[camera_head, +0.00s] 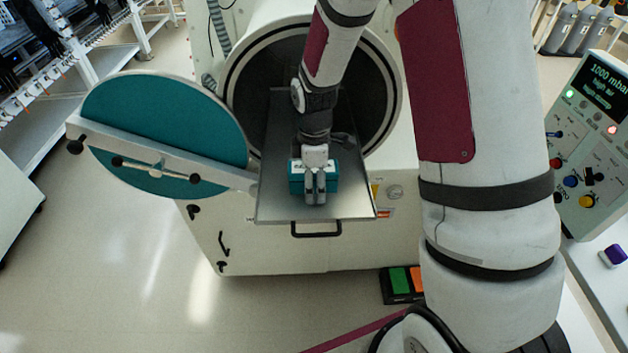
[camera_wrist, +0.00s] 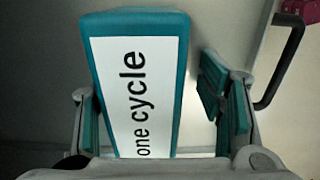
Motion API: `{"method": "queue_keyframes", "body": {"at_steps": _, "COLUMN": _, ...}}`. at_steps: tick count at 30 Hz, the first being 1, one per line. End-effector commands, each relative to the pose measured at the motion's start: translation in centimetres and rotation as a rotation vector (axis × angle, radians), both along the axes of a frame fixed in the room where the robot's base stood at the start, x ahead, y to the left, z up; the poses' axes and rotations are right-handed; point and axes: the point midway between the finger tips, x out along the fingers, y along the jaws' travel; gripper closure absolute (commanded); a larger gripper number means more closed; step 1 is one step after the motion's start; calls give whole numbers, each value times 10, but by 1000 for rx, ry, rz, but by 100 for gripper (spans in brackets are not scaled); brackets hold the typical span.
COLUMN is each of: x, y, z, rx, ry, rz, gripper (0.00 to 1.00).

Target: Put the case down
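The case (camera_head: 297,184) is a teal box with a white label. In the wrist view, the case (camera_wrist: 180,28) shows the words "one cycle". It is over the metal tray (camera_head: 270,208), near its front end, and seems to rest on it; its underside is hidden. My gripper (camera_head: 315,192) is above the case with one finger on its near side. In the wrist view, my gripper (camera_wrist: 160,115) straddles the case. A clear gap shows between the right finger and the case. The left finger is close beside the case; I cannot tell whether it touches.
The tray sticks out of a round chamber opening (camera_head: 245,85). The teal round door (camera_head: 180,105) stands open at left. A black handle (camera_head: 317,233) is at the tray's front. A control panel (camera_head: 590,140) stands at right, and a green-and-orange pedal (camera_head: 400,282) is on the floor.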

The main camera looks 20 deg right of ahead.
Motion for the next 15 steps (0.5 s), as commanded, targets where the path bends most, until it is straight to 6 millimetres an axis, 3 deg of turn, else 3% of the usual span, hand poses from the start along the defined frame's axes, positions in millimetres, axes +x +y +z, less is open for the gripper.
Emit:
{"method": "queue_keyframes", "body": {"at_steps": 8, "x": 1, "y": 0, "z": 15, "rx": 0, "ry": -3, "rz": 0, "gripper": 39}}
{"method": "queue_keyframes", "body": {"at_steps": 15, "x": 2, "y": 0, "z": 58, "rx": 0, "ry": -6, "rz": -1, "gripper": 39}}
